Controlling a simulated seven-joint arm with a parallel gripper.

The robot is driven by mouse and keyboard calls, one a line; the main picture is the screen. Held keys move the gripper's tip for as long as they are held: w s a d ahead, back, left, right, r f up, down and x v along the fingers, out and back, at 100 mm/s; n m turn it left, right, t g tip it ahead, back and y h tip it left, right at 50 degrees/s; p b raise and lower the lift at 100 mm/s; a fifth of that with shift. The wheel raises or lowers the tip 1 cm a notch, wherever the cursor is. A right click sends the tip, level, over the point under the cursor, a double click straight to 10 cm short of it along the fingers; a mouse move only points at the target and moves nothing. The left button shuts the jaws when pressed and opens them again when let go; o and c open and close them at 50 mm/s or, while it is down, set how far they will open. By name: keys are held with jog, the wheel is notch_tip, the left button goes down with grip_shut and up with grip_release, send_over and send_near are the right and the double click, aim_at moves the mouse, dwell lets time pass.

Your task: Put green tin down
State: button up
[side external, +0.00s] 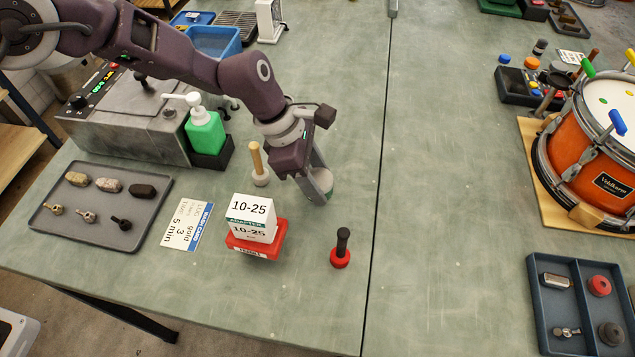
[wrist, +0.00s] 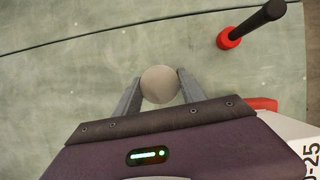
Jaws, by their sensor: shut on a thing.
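The green tin shows in the wrist view as a round, pale grey top (wrist: 160,85) between my two fingers. In the side view only a small greenish part of it (side external: 328,196) shows beside the fingers. My gripper (side external: 316,184) points down and is shut on the tin, low over the green bench (side external: 330,120). In the wrist view my gripper (wrist: 160,77) has one finger on each side of the tin. I cannot tell whether the tin's base touches the bench.
A red-based tool with a black handle (side external: 342,246) stands nearby. A white 10-25 box (side external: 252,217) sits on a red block (side external: 257,246) to the left. A wooden-handled tool (side external: 258,164) stands left of my gripper. A bench seam (side external: 380,190) runs right of it. Bench around the seam is clear.

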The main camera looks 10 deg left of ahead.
jog(key=shift+f, duration=0.9)
jog(key=shift+f, duration=0.15)
jog(key=o, duration=1.4)
